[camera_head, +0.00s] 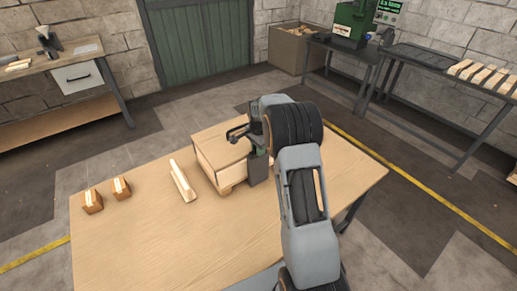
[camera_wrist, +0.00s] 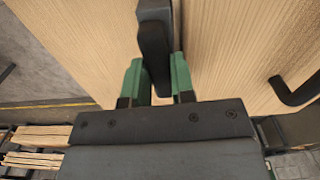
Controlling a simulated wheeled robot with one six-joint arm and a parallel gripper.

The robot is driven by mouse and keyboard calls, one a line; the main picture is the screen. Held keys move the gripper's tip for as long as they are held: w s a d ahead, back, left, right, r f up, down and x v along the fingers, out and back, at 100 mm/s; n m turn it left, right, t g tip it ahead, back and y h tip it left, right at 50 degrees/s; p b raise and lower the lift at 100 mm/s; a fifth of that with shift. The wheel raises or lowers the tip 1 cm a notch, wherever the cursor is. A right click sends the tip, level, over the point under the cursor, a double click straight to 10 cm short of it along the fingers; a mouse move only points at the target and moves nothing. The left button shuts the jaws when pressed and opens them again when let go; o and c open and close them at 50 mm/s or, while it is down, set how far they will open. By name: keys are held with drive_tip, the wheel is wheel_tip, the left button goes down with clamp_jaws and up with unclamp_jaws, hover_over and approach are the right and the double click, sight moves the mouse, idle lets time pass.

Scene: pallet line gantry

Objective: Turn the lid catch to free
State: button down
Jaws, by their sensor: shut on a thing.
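A wooden box with a flat lid (camera_head: 218,146) stands on the table. In the wrist view the pale lid (camera_wrist: 225,50) fills most of the picture. The dark lid catch (camera_wrist: 155,45) lies between the green fingertips of my gripper (camera_wrist: 155,78), which is shut on it. In the head view my gripper is at the box's right side, largely hidden by my own wrist. A black bent handle (camera_head: 238,132) stands on the lid; a black bent bar (camera_wrist: 292,92) also shows at the right of the wrist view. The catch's exact angle is hard to judge.
On the table (camera_head: 150,245) lie a pale wooden strip (camera_head: 182,181) and two small brown blocks (camera_head: 93,202), left of the box. The table's front left is clear. A bench (camera_head: 55,75) stands back left, and a dark rack with slats (camera_head: 485,75) back right.

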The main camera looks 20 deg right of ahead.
drive_tip(key=shift+m, duration=0.5)
drive_tip(key=c, duration=1)
unclamp_jaws()
drive_tip(key=shift+o, duration=0.2)
wheel_tip(320, 180, up, 14)
drive_tip(key=shift+f, duration=0.1)
